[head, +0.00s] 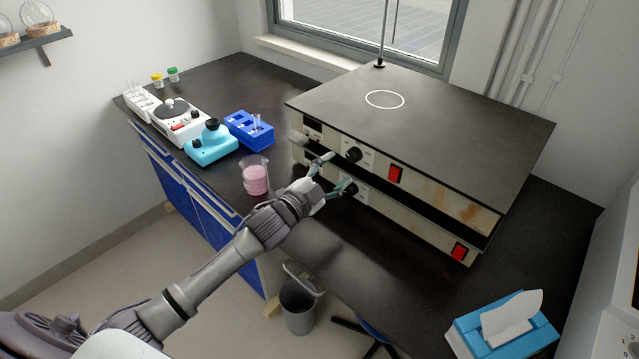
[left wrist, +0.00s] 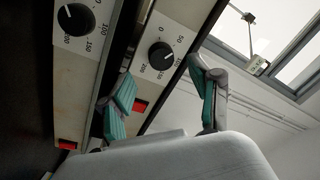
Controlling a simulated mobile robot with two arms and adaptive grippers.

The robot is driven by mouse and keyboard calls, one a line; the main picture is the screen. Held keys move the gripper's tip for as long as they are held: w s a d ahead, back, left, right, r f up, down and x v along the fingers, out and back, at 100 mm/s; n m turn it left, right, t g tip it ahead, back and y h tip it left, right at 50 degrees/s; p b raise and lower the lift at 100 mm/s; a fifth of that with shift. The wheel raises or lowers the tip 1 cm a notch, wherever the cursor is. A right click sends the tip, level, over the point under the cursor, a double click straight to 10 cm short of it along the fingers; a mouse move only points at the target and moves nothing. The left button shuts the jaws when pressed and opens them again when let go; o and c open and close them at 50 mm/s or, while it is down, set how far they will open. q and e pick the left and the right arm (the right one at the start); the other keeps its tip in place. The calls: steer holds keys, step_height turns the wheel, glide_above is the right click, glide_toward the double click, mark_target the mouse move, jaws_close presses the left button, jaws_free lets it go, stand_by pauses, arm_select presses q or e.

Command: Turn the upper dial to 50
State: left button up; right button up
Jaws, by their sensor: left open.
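The two-tier distiller (head: 440,195) has an upper dial (head: 353,154) and a lower dial (head: 351,190), both black knobs on pale panels. My left gripper (head: 339,170) is in front of the panels, fingers spread and empty. In the left wrist view, where the scene is tilted, the upper dial (left wrist: 161,56) appears between the two open fingertips (left wrist: 160,67); contact is not evident. Its printed scale runs from 0 to 200; its pointer is too small to read surely. The lower dial (left wrist: 76,19) lies outside the fingers. My right gripper is not in view.
Red switches sit on the upper (head: 396,174) and lower (head: 459,252) panels. A beaker of pink liquid (head: 256,178) stands left of my gripper, near the bench edge. A blue rack (head: 249,130) and a turquoise device (head: 210,146) are behind it. A tissue box (head: 502,328) is front right.

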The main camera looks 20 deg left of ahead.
arm_select(q)
steer(key=v, duration=0.6)
steer(key=shift+s, duration=0.4)
steer(key=shift+a, duration=0.1)
